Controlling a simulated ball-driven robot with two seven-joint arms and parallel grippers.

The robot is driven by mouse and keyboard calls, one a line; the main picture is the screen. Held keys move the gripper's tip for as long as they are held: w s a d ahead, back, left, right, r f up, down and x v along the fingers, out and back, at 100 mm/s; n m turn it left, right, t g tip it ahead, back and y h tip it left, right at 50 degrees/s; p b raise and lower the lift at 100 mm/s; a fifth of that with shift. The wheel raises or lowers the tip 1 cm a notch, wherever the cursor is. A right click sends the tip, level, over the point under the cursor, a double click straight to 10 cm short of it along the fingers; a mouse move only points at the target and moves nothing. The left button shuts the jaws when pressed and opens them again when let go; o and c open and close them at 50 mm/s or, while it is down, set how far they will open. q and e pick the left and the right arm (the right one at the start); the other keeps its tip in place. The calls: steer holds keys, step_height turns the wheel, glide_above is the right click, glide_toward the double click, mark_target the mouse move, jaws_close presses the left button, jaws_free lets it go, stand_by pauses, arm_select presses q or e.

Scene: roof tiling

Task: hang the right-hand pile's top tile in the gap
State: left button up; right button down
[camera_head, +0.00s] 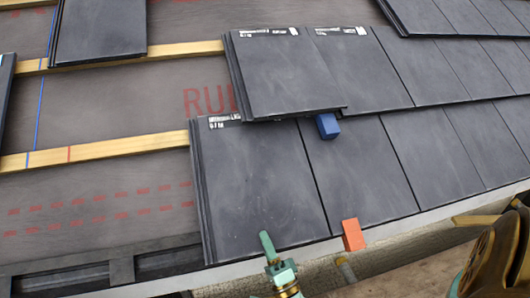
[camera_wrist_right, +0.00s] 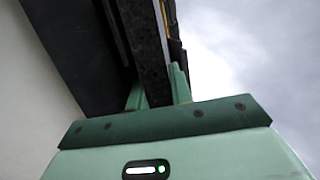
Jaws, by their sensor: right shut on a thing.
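My right gripper (camera_head: 272,250) is at the lower edge of a dark grey tile (camera_head: 260,185) at the left end of the eaves row. It is shut on that edge; the right wrist view shows the dark slab (camera_wrist_right: 150,50) between the green fingers (camera_wrist_right: 158,92). The tile carries a white label at its top and lies roughly in line with its right neighbour (camera_head: 355,170). Another labelled tile (camera_head: 285,75) lies above, overlapping its top. I cannot tell which tiles form the right-hand pile. My left gripper is not in view.
Bare underlay (camera_head: 90,210) and wooden battens (camera_head: 95,152) lie left of the tile. A blue block (camera_head: 327,126) and an orange block (camera_head: 353,235) sit at tile edges. Another tile (camera_head: 100,28) is at the upper left. The gutter (camera_head: 400,240) runs below the eaves.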

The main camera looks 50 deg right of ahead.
stand_by(0.5)
steer(key=c, duration=1.2)
jaws_free()
steer(key=shift+s+a, duration=0.1)
steer(key=shift+o, duration=0.2)
steer(key=shift+s+f, duration=0.1)
steer(key=shift+f, duration=0.1)
steer(key=b+v, duration=0.1)
steer(key=v, duration=0.6)
steer(key=shift+s, duration=0.1)
